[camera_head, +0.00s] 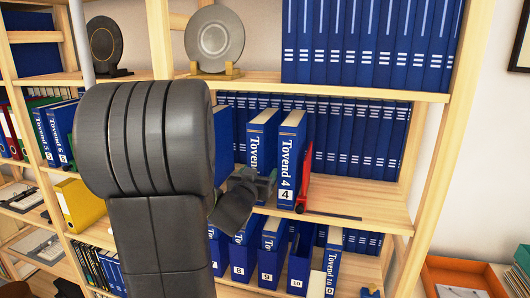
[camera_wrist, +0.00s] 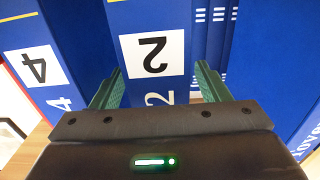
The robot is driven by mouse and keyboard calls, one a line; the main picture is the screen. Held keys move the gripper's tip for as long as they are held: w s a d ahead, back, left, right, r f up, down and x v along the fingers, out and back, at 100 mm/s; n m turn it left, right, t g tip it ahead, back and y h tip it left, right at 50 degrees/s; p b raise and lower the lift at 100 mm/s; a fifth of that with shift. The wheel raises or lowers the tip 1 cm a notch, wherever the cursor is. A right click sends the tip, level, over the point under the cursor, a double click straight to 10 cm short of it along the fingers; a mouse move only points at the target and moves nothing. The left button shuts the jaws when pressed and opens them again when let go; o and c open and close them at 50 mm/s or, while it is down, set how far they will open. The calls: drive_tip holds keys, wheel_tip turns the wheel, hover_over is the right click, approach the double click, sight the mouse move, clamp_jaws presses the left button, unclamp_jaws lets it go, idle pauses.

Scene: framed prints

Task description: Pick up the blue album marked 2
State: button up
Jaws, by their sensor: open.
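The blue album marked 2 (camera_wrist: 150,14) shows in the wrist view with its white number label upside down. My gripper (camera_wrist: 160,72) is open, with one green finger on each side of this album's spine. Whether the fingers touch it I cannot tell. The blue album marked 4 (camera_wrist: 38,62) is beside it at the left. In the head view my gripper (camera_head: 244,190) is at the middle shelf, in front of a blue "Tovend" album (camera_head: 262,130) left of the "Tovend 4" album (camera_head: 290,150). My gripper hides that album's lower spine and number.
A red bookend (camera_head: 304,180) stands right of album 4, with free shelf beyond it. More blue albums fill the shelf above (camera_head: 365,45) and the back row (camera_head: 365,140). Numbered albums (camera_head: 270,250) stand below. A wooden upright (camera_head: 445,120) bounds the right side.

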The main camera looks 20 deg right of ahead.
drive_tip(key=shift+x, duration=1.2)
drive_tip(key=shift+c, duration=0.4)
clamp_jaws()
drive_tip(key=shift+r, duration=0.1)
drive_tip(key=shift+r, duration=0.1)
